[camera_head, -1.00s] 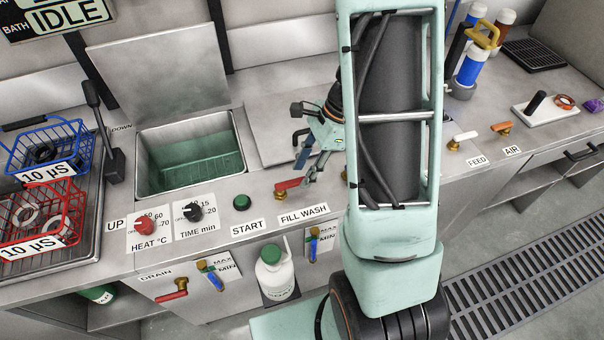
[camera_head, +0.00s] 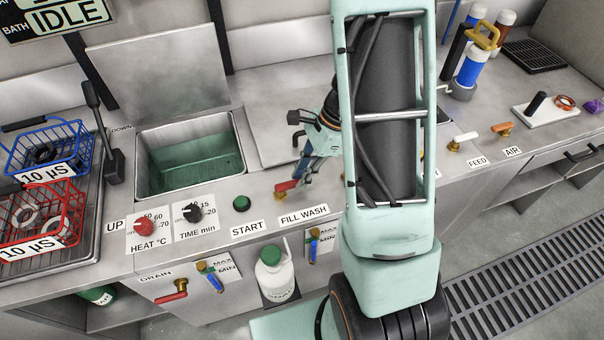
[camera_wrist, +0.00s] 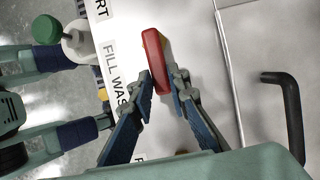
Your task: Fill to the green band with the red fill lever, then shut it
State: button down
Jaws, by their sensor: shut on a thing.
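The red fill lever (camera_head: 287,185) sits on the counter above the FILL label, on a brass fitting. In the wrist view the red lever (camera_wrist: 154,58) lies between the two fingertips of my gripper (camera_wrist: 164,82). My gripper (camera_head: 302,176) is shut on the lever; my arm hides part of the hand in the head view. The steel bath (camera_head: 143,188) to the left is open and holds greenish liquid (camera_head: 190,172). I cannot make out a green band in it.
The START button (camera_head: 241,203), TIME knob (camera_head: 192,213) and HEAT knob (camera_head: 144,226) are left of the lever. A red drain lever (camera_head: 172,292) is low on the front. A black bent handle (camera_wrist: 288,105) stands close to my gripper.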

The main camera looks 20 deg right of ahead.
jog(key=shift+w, duration=0.1)
jog(key=shift+w+a+n+g, duration=0.1)
jog(key=shift+w+n+g, duration=0.3)
jog(key=shift+n, duration=0.5)
jog(key=shift+w+a+n+g, duration=0.1)
jog(key=shift+w+n+g, duration=0.3)
jog(key=shift+n, duration=0.5)
jog(key=c, duration=1.8)
grip_release()
jog(key=shift+c, duration=0.2)
jog(key=shift+d, duration=0.1)
jog(key=v, duration=1.2)
jog(key=shift+s+r, duration=0.1)
